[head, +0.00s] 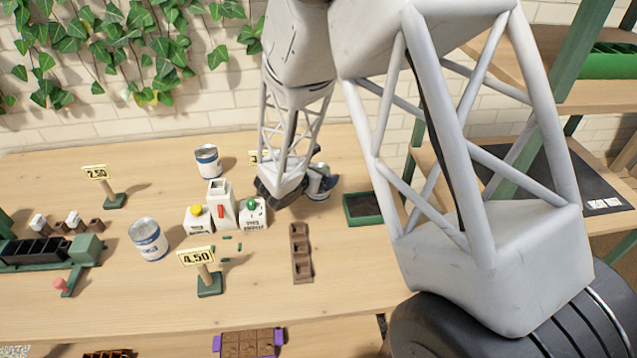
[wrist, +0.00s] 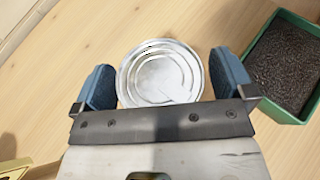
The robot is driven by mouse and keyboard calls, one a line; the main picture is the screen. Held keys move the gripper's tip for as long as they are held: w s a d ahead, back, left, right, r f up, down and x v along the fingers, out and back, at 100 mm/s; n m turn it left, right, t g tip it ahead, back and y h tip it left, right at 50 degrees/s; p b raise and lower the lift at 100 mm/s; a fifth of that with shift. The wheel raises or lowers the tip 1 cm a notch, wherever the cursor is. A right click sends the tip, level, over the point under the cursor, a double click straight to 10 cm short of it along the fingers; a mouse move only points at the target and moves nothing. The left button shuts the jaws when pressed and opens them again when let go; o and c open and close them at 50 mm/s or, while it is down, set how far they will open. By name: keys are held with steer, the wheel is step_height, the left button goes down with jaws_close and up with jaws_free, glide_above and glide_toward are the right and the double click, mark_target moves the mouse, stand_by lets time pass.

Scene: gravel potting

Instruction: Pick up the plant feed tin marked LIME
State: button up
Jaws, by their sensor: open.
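A round metal tin (wrist: 160,74) lies between the two blue fingers of my gripper (wrist: 163,82), seen from above in the wrist view.
A green tray of dark soil (head: 363,222) stands close to the right of the gripper. Price signs (head: 196,257) stand on the wooden bench (head: 345,285).

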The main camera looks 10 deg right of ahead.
stand_by(0.3)
steer(key=c, duration=1.1)
steer(key=shift+r, duration=0.15)
steer(key=shift+r, duration=4.9)
